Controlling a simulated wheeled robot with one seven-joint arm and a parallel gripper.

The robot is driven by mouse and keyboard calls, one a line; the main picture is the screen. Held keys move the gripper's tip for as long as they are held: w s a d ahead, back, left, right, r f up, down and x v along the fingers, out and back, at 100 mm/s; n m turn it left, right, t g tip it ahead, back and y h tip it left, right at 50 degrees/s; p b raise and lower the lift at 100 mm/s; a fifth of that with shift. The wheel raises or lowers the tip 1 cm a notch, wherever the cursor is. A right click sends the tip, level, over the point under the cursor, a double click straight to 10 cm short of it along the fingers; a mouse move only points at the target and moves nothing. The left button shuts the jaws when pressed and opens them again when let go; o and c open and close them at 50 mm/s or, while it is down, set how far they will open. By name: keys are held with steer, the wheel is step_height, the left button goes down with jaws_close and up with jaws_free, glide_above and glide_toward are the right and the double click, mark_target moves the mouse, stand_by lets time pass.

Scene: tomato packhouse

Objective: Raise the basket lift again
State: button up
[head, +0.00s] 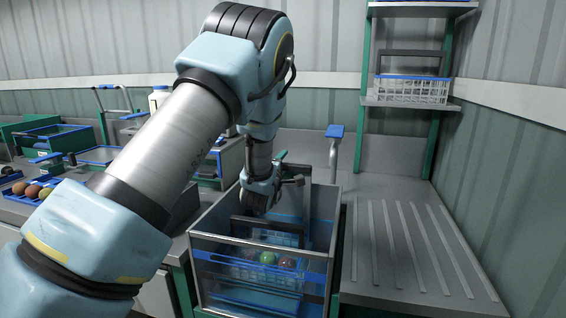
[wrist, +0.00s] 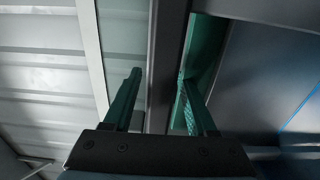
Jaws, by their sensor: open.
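The lift tank (head: 201,243) is an open-topped box with clear walls and blue trim, in front of my arm. A wire basket (head: 291,240) with a dark handle (head: 268,230) sits low inside it, holding a few round fruits, one of them green (head: 267,257). A post with a blue top (head: 335,131) stands behind the tank.
A ribbed draining worktop (head: 410,245) lies clear to the right. A green-framed shelf (head: 411,103) behind it holds another wire basket (head: 412,90). On the left are a tray of fruits (head: 30,190), blue-edged crates (head: 60,139) and a white bottle (head: 159,98).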

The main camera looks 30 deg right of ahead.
jaws_close()
stand_by(0.4)
stand_by(1.0)
